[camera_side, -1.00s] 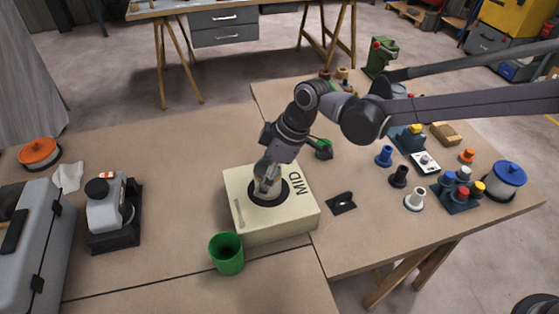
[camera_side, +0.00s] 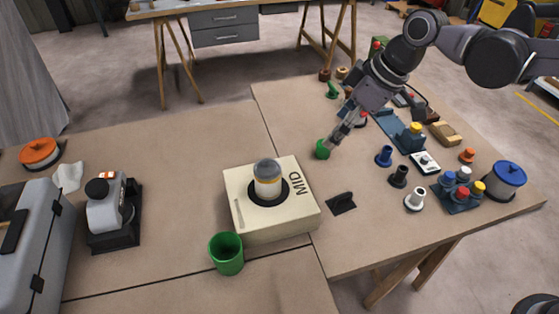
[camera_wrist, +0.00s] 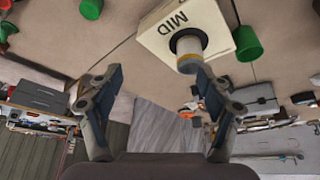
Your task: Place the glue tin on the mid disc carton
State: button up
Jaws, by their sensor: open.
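The glue tin (camera_side: 267,180), with a grey top, a pale body and a yellow band, stands upright on the black disc on top of the mid disc carton (camera_side: 240,200). The carton is cream and lettered MID. In the wrist view, the tin (camera_wrist: 189,52) shows on the carton (camera_wrist: 158,38), beyond my fingers and apart from them. My gripper (camera_side: 334,145) is open and empty, away to the right of the tin in the side view. Its two spread fingers (camera_wrist: 156,85) show in the wrist view. Nothing hides the tin.
A green cup (camera_side: 227,253) stands at the carton's front left corner. A small green piece (camera_side: 322,149) is near my fingertips in the side view. Blue, black and white pieces and a blue-lidded tin (camera_side: 506,181) are at right. A grey machine (camera_side: 106,212) stands left.

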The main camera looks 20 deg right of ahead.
jog(key=s+d+f+m+t+h, duration=0.1)
jog(key=s+d+m, duration=0.4)
jog(key=d, duration=0.6)
jog(key=s+d+f+m+t+h, duration=0.2)
jog(key=s+d+m, duration=0.3)
jog(key=s+d, duration=0.5)
jog(key=shift+d+t+h, duration=0.3)
jog(key=shift+d+t, duration=0.1)
jog(key=shift+d, duration=0.75)
